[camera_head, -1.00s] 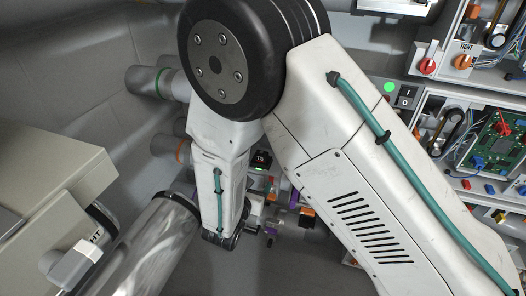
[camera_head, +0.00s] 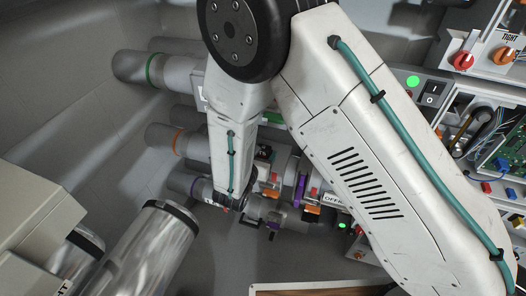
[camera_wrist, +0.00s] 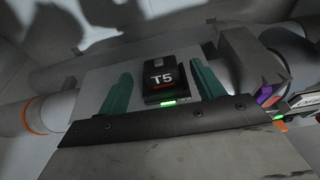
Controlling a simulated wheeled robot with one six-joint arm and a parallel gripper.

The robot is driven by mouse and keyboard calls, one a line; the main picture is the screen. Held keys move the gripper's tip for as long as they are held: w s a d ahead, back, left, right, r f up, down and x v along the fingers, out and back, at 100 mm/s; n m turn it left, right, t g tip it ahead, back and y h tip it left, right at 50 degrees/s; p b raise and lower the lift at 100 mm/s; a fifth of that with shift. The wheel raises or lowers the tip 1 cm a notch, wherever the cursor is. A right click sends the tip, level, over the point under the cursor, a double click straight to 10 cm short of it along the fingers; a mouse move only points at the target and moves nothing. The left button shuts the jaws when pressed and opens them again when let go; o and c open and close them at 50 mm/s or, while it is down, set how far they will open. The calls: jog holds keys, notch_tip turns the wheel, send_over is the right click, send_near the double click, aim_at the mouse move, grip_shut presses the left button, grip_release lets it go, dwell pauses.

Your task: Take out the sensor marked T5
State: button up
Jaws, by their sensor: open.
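The sensor marked T5 (camera_wrist: 163,80) is a small black block with white lettering and a lit green strip at its front. It sits against a pale grey pipe or housing. In the wrist view my gripper (camera_wrist: 162,70) is open, with one green finger on each side of the sensor and a visible gap on both sides. I cannot tell how deep the fingers reach along it. In the head view a small black block (camera_head: 264,152), probably this sensor, shows beside my forearm; my gripper's fingers are hidden there.
Control panels (camera_head: 430,88) with knobs and a circuit board line the right. A purple part is close right of my gripper.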

aim_at(264, 147)
jog(key=x, duration=0.4)
jog(key=shift+f, duration=0.15)
jog(key=c, duration=1.1)
